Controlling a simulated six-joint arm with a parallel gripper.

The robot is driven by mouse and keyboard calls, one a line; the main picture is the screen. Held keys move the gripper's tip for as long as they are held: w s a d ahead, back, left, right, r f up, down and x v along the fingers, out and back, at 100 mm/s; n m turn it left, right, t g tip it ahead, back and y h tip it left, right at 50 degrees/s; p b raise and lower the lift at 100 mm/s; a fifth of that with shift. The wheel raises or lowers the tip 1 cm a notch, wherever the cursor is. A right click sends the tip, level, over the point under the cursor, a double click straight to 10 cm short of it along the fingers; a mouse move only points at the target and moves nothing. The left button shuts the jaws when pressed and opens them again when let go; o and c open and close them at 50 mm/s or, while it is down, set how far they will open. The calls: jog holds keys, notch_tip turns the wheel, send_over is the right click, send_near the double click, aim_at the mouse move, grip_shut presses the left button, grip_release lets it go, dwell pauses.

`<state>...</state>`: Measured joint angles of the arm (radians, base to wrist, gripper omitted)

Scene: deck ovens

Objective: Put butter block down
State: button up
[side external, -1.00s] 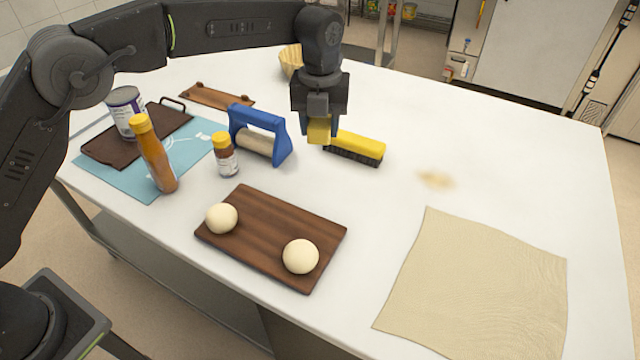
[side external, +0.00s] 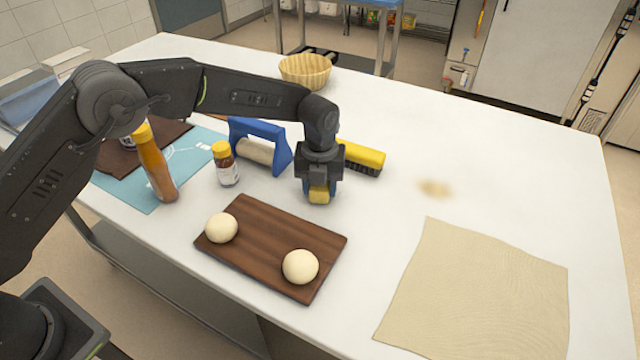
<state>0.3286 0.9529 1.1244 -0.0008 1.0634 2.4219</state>
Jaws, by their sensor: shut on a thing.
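The butter block (side external: 319,194) is a small yellow block between the fingers of my gripper (side external: 319,190). My gripper points down and is shut on it. The block is low, at or just above the white table (side external: 480,170); I cannot tell whether it touches. It is behind the far right part of the dark wooden board (side external: 265,245) and in front of the yellow brush. The fingers cover much of the block.
Two dough balls (side external: 300,267) lie on the board. A blue-handled roller (side external: 262,147), a small spice jar (side external: 225,164) and an orange bottle (side external: 153,165) stand left. A yellow brush (side external: 361,157) lies behind right.

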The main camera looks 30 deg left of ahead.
jog(key=shift+f, duration=0.15)
jog(key=o, duration=1)
jog(key=shift+c, duration=0.2)
